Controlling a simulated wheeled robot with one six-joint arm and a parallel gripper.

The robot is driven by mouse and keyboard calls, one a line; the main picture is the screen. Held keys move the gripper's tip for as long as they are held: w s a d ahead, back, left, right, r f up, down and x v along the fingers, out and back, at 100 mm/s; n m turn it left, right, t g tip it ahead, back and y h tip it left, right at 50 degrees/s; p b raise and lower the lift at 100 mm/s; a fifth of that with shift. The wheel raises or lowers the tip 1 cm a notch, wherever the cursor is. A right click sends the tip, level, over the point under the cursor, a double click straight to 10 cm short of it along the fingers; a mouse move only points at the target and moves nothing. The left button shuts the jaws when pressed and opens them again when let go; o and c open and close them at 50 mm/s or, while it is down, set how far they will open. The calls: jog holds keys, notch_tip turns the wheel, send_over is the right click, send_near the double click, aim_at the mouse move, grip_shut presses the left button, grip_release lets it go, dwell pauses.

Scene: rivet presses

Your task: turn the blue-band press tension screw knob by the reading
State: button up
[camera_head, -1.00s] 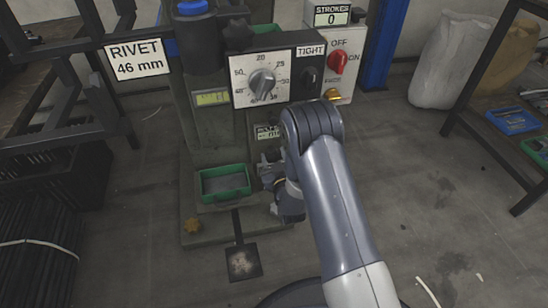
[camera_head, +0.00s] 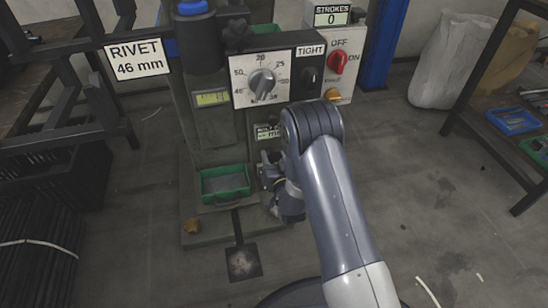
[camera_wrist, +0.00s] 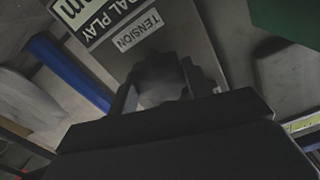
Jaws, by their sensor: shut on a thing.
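The tension screw knob (camera_wrist: 160,82) is dark with a lobed rim and sits below a TENSION label (camera_wrist: 138,31) in the wrist view. My gripper (camera_head: 268,172) is shut on this knob, with a finger on each side of it in the wrist view. In the head view my own arm and wrist hide the knob. The press (camera_head: 205,130) has a blue cap (camera_head: 192,8) and a blue band at its column. A small lit display (camera_head: 212,98) is on its front, its reading too small to tell. A pedal-play plate (camera_head: 268,131) is partly covered by my arm.
A green tray (camera_head: 225,184) is just left of my gripper. The press carries a dial (camera_head: 262,83), a red switch (camera_head: 338,62) and a RIVET 46 mm sign (camera_head: 137,58). A shelf (camera_head: 500,125) stands at right. The floor between is mostly clear.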

dwell(0.3)
jog(key=o, duration=1)
jog(key=shift+c, duration=0.2)
jog(key=p+v, duration=0.3)
jog(key=v, duration=0.7)
jog(key=shift+s, duration=0.4)
jog(key=shift+d, duration=0.1)
jog(key=b+x, duration=0.3)
jog(key=x, duration=0.8)
jog(key=shift+s+d, duration=0.1)
